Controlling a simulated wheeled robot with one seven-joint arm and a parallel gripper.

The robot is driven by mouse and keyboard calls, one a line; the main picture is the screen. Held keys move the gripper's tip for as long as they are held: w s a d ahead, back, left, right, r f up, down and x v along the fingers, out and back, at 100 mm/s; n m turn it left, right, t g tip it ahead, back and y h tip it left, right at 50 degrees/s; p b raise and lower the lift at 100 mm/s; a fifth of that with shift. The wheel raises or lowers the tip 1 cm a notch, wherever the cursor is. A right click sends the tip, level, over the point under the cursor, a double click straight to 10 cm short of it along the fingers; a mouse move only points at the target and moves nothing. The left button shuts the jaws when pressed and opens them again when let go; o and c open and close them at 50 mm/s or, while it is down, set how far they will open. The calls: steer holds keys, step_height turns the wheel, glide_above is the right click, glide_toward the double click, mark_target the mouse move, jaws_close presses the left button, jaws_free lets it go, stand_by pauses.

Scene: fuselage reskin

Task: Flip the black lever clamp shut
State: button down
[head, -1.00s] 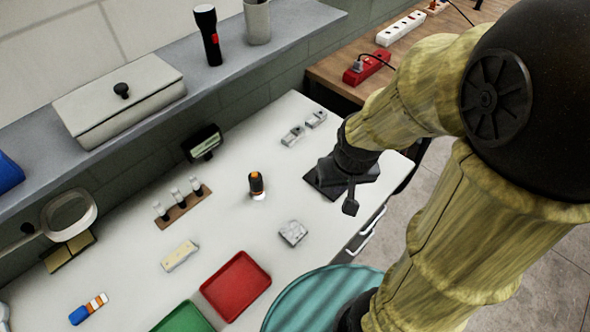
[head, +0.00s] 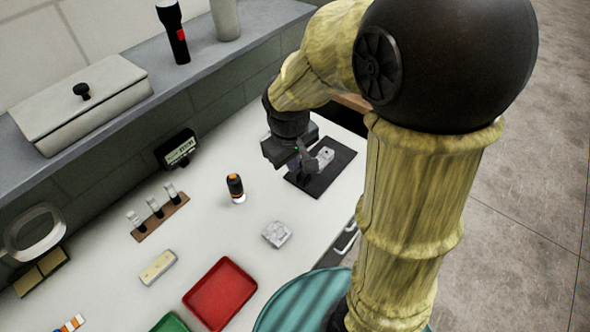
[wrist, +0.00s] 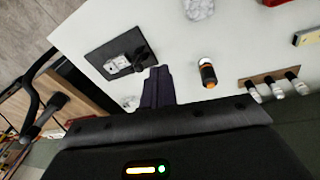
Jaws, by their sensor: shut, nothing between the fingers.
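The clamp (head: 323,158) has a light metal body and sits on a dark base plate (head: 330,172) on the white table. In the wrist view the metal body (wrist: 117,66) lies on the same plate, with the black lever (wrist: 146,56) at its right end. Whether the lever stands up or lies over cannot be told exactly. My gripper (head: 303,166) is shut and empty, just left of the clamp body, partly hiding the lever. In the wrist view its closed fingers (wrist: 158,72) point toward the plate, close beside the lever; contact cannot be told.
An orange-and-black bottle (head: 236,189) stands left of the plate. A shelf (head: 110,120) runs behind. The table between bottle and plate is clear.

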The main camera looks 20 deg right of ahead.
steer(key=w+n, duration=0.1)
steer(key=w+a+n+b, duration=0.1)
steer(key=w, duration=0.1)
steer(key=w+a+n+h, duration=0.1)
steer(key=shift+w, duration=0.15)
steer(key=w+d+f, duration=0.2)
steer(key=f, duration=0.3)
steer(key=w+d+f, duration=0.2)
steer(key=d+f, duration=0.1)
steer(key=f, duration=0.3)
steer(key=shift+r+p, duration=0.1)
steer(key=shift+p, duration=0.2)
